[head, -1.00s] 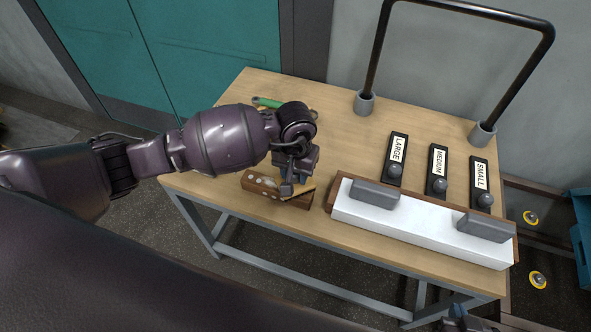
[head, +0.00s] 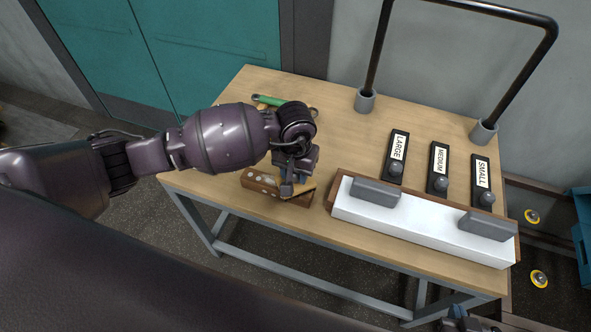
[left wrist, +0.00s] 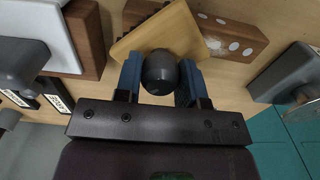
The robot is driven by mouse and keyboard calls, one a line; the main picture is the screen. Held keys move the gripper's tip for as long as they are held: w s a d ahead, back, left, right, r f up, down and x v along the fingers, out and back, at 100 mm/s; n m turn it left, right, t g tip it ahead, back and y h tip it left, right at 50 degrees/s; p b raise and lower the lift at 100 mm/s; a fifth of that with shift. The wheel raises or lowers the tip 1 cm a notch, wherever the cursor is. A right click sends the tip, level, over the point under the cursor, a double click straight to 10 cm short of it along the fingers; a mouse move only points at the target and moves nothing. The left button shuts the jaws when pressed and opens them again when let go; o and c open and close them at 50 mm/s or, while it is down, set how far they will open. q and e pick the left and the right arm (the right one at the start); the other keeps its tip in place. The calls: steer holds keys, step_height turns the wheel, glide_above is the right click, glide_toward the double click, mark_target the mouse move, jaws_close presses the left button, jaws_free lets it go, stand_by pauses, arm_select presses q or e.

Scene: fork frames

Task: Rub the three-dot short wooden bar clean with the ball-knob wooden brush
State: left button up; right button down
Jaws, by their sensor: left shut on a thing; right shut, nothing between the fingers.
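The short wooden bar (head: 262,184) is dark brown with pale spots and lies near the table's front left edge. In the left wrist view the bar (left wrist: 252,42) shows several white spots of differing size; I cannot tell its dots from dirt. My left gripper (head: 287,188) is over the bar, shut on the black ball knob of the wooden brush (left wrist: 148,36). The brush's tan plate lies across the bar and hides its middle; contact with it is not certain. My right gripper (head: 460,318) is shut and empty at the bottom edge, partly cut off.
To the right is a long white block (head: 420,222) with grey handles on a brown base. Black LARGE, MEDIUM and SMALL knob plates (head: 438,170) stand behind it. A green-handled tool (head: 268,101) lies behind my left gripper. A black pipe frame (head: 372,60) rises at the back.

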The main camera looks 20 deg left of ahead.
arm_select(q)
steer(key=shift+f+b, duration=0.4)
steer(key=shift+f, duration=0.2)
arm_select(e)
steer(key=shift+s+f, duration=0.15)
steer(key=shift+f, duration=0.5)
arm_select(q)
steer(key=shift+a, duration=0.1)
steer(key=shift+a+r, duration=0.1)
steer(key=shift+a, duration=1.6)
steer(key=shift+w+a+f+b, duration=0.15)
steer(key=shift+a+b, duration=0.4)
steer(key=shift+a, duration=1.25)
arm_select(e)
steer(key=shift+s+f, duration=0.25)
steer(key=shift+f, duration=0.55)
arm_select(q)
steer(key=shift+a, duration=0.1)
